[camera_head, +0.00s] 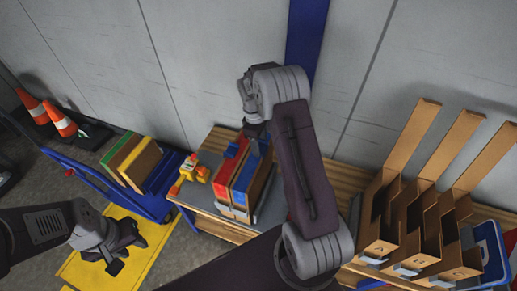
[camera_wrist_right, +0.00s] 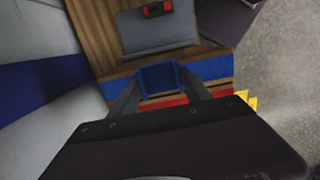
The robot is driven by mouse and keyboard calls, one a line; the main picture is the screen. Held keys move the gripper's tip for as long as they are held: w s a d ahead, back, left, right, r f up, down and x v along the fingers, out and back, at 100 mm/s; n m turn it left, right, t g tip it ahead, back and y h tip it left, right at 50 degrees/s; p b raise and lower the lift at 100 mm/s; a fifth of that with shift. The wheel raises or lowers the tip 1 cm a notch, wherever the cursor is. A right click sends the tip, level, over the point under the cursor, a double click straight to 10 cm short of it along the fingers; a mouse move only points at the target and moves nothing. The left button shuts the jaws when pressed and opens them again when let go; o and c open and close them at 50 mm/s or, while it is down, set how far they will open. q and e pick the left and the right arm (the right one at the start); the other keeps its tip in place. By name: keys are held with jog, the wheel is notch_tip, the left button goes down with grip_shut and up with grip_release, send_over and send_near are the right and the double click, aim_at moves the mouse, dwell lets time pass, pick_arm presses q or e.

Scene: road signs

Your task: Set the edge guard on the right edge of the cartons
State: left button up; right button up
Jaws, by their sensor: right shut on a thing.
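The cartons (camera_head: 229,180) stand together on a grey mat on the workbench, with red and blue faces and brown board sides. In the right wrist view their blue and red bands (camera_wrist_right: 208,68) lie just beyond my fingers. My right gripper (camera_head: 252,130) is above the top of the cartons. In the right wrist view (camera_wrist_right: 158,88) its fingers are shut on a blue edge guard (camera_wrist_right: 158,78), close over the cartons; I cannot tell whether it touches them. My left gripper (camera_head: 127,254) is empty, over the yellow platform, with its fingers apart.
A small yellow and red object (camera_head: 190,172) sits left of the cartons. A blue cart (camera_head: 140,197) with several boards stands further left, near two traffic cones (camera_head: 60,121). Tall brown open holders (camera_head: 425,215) and a blue bin (camera_head: 493,250) stand at the right.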

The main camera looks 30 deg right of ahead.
jog(key=shift+w+a+f, duration=0.1)
jog(key=shift+a+f, duration=0.1)
jog(key=shift+f, duration=0.05)
notch_tip(320, 180, down, 4)
jog(key=shift+r+p, duration=0.2)
jog(key=shift+p, duration=0.45)
jog(key=shift+f+b, duration=0.4)
jog(key=shift+f, duration=0.35)
jog(key=o, duration=1.4)
jog(key=shift+c, duration=0.2)
